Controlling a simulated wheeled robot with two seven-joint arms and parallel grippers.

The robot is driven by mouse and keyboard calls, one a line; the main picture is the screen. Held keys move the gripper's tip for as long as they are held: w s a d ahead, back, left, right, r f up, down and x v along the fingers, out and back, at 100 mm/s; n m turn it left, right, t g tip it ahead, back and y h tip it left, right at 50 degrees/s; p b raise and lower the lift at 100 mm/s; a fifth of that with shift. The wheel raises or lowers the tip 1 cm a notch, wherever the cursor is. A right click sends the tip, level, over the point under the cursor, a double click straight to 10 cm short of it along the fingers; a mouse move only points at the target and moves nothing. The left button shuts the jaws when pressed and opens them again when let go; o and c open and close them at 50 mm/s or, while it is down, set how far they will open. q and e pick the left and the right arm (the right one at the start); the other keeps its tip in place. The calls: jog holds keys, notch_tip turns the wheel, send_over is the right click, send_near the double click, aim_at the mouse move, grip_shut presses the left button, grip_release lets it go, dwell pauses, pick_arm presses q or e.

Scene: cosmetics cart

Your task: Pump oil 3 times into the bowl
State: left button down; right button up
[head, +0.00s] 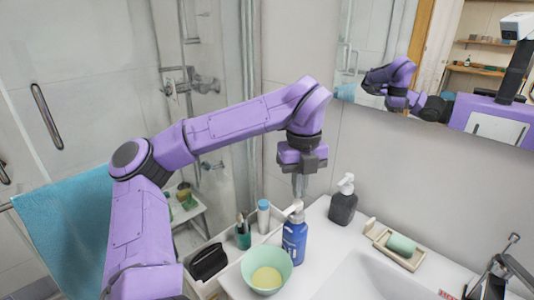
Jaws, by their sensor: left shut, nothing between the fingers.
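A blue pump bottle (294,240) with a pale pump head (295,208) stands upright on the white counter. A mint green bowl (267,258) sits in front of it and to its left, with pale yellow liquid (266,277) in the bottom. My left gripper (299,192) points straight down just above the pump head, shut and empty. I cannot tell whether its fingertips touch the pump head. My right gripper is not in view.
A dark pump bottle (343,205) stands to the right, with a soap dish (398,250) beyond it. A sink (365,278) and faucet (500,268) lie at the right. A tray at the left holds a green cup (243,236) and a black item (208,261).

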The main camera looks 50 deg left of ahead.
pick_arm(q)
jog(key=shift+f, duration=0.15)
jog(key=shift+f+b, duration=1.35)
jog(key=shift+b, duration=0.05)
jog(key=shift+r, duration=0.1)
jog(key=shift+r+p, duration=1.15)
jog(key=shift+r, duration=0.25)
notch_tip(320, 180, up, 6)
jog(key=p, duration=0.4)
